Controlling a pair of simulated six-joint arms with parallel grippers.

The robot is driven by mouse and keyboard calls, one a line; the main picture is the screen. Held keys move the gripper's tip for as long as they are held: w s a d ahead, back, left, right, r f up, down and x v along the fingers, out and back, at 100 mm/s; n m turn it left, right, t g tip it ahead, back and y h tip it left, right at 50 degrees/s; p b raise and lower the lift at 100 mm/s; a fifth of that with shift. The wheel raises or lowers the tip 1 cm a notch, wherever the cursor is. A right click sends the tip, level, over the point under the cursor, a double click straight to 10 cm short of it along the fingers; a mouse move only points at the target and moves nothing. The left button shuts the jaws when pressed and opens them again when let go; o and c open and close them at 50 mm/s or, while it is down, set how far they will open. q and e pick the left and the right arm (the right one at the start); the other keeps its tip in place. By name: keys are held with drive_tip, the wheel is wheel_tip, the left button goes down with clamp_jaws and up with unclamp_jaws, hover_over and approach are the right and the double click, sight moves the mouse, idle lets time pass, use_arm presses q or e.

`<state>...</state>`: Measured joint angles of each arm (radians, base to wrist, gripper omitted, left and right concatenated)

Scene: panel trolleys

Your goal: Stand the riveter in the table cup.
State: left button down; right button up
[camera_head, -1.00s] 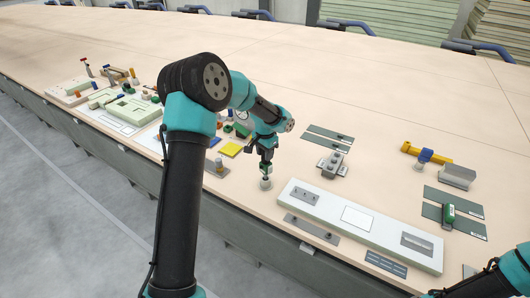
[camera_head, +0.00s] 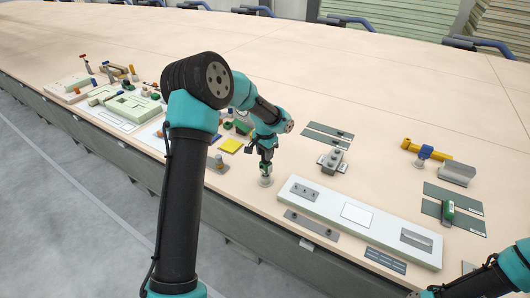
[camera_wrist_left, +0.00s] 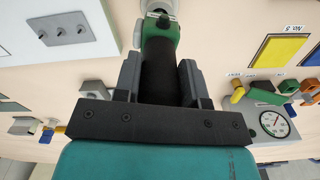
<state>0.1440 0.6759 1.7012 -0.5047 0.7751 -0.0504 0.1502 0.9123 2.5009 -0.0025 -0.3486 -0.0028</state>
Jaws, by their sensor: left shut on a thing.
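My left gripper (camera_head: 267,161) is shut on the riveter above the table cup. The riveter (camera_head: 266,170) is small in the head view, with its lower end at the cup. In the left wrist view the riveter (camera_wrist_left: 161,42) shows a black body and a green section between the grey fingers. The table cup (camera_head: 265,182) is a pale round piece on the table near its front edge. In the left wrist view the cup (camera_wrist_left: 172,6) is partly cut off at the top, with the riveter's end at it. How deep the riveter sits is hidden.
A long white panel (camera_head: 350,246) lies just right of the cup, with a grey strip (camera_head: 312,226) in front of it. A yellow square (camera_head: 230,146) and a post on a grey plate (camera_head: 218,160) are to the left. The table behind is largely clear.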

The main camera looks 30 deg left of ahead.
use_arm(q)
drive_tip(key=shift+f, duration=0.95)
drive_tip(key=c, duration=0.6)
unclamp_jaws()
wheel_tip(320, 180, up, 17)
drive_tip(key=shift+r, duration=0.2)
idle(0.9)
